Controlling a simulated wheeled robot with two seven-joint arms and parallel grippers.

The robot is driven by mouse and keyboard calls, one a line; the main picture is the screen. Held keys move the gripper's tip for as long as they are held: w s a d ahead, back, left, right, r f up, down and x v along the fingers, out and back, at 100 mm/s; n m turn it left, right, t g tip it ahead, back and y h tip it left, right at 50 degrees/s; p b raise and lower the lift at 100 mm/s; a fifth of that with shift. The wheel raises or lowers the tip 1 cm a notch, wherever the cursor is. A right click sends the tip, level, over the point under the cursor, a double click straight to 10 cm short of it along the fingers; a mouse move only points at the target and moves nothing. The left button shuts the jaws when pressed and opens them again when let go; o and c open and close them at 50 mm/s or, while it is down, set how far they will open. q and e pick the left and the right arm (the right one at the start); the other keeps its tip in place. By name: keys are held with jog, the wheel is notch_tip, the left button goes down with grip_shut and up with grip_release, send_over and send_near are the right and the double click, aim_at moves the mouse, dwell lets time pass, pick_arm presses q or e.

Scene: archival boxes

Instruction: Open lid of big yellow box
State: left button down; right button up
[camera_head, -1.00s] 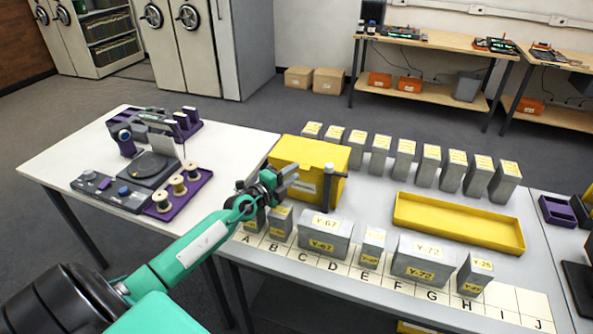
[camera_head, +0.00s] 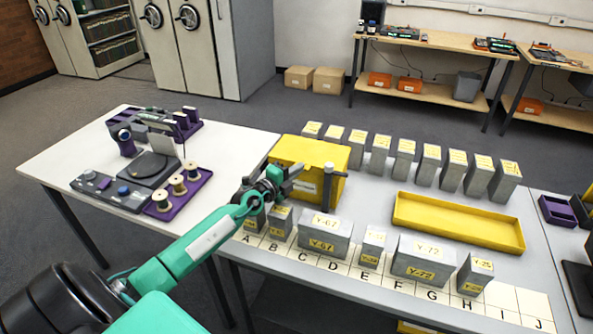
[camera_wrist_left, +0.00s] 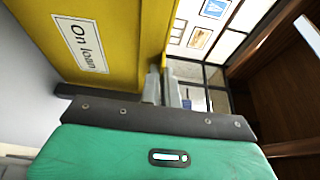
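The big yellow box (camera_head: 303,165) stands at the back left of the grey table, with its flat yellow top down. A white "On loan" label (camera_wrist_left: 80,43) shows on its side in the left wrist view. My left gripper (camera_head: 293,172) is at the box's front left upper part. In the left wrist view its fingertips (camera_wrist_left: 163,88) are close together beside the box's yellow edge. I cannot tell whether they touch it or hold anything. My right gripper is not in view.
An upright grey post (camera_head: 328,187) stands just right of the gripper, before the box. Several grey labelled boxes (camera_head: 325,234) line the lettered front strip; more stand behind. A shallow yellow tray (camera_head: 458,240) lies at right. A white table (camera_head: 75,170) adjoins at left.

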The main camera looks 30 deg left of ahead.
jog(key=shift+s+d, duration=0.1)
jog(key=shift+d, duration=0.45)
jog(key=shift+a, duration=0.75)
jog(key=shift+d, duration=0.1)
